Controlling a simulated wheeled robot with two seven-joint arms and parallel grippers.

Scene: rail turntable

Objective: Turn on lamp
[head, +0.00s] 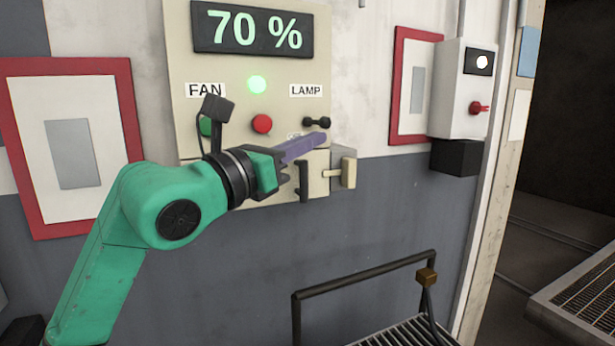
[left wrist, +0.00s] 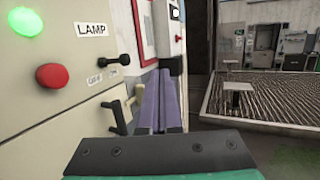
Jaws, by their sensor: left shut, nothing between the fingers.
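The beige control panel (head: 222,75) on the wall carries a LAMP label (head: 306,91). Below the label is a small black lamp switch (head: 317,123), lying about level. In the left wrist view the switch (left wrist: 115,66) shows left of my fingers, with a gap between in that picture. My left gripper (head: 318,138) has purple fingers, shut and empty. In the head view their tips appear just below the switch. They also show in the left wrist view (left wrist: 158,103). I see no contact with the switch. My right gripper is not in view.
The panel also has a 70 % display (head: 255,32), a lit green light (head: 257,85), a red button (head: 262,124) and a green button (head: 206,127), partly hidden. A beige handle (head: 348,172) juts out below the switch. A black railing (head: 365,272) stands lower right.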

